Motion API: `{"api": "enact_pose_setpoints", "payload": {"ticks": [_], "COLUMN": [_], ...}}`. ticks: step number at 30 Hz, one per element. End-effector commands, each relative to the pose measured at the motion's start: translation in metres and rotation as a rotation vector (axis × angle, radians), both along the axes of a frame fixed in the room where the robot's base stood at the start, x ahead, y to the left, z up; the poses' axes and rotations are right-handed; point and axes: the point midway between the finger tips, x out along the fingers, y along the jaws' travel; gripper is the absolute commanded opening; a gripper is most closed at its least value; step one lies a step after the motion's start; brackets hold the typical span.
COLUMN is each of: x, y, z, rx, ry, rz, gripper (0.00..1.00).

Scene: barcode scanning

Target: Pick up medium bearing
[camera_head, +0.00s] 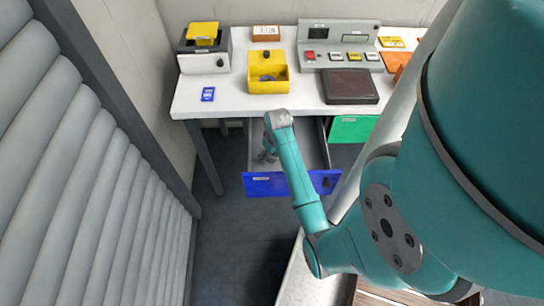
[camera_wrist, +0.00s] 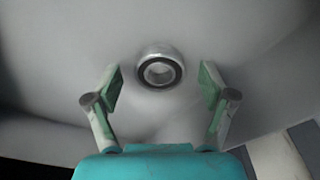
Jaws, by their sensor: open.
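A round bearing (camera_wrist: 160,68) with a metal outer ring and a dark inner ring shows in the wrist view. It lies on the grey floor (camera_wrist: 60,60) of what looks like a drawer. My gripper (camera_wrist: 161,88) is open, with one finger on each side of the bearing's place in the picture and no visible contact. In the head view, my gripper (camera_head: 268,155) reaches down into the open drawer with the blue front (camera_head: 265,184). The bearing cannot be made out there. Its size against other bearings cannot be told.
The white table (camera_head: 225,98) stands above the drawer. It holds a yellow open box (camera_head: 268,86), a grey control panel (camera_head: 340,60) and a dark flat tray (camera_head: 349,87). A green drawer front (camera_head: 352,129) is at the right. A ribbed wall (camera_head: 80,170) stands at the left.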

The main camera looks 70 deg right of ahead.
Motion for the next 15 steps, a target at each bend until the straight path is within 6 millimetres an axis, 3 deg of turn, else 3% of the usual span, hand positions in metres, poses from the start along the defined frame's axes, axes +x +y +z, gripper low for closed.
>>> {"api": "enact_pose_setpoints", "payload": {"ticks": [2,10,15], "x": [-0.0001,-0.0001,0.0], "y": [0.0001,0.0001,0.0], "z": [0.0001,0.0002,0.0004], "rx": [0.0,0.0,0.0], "ry": [0.0,0.0,0.0], "rz": [0.0,0.0,0.0], "gripper": [0.8,0.13,0.13]}}
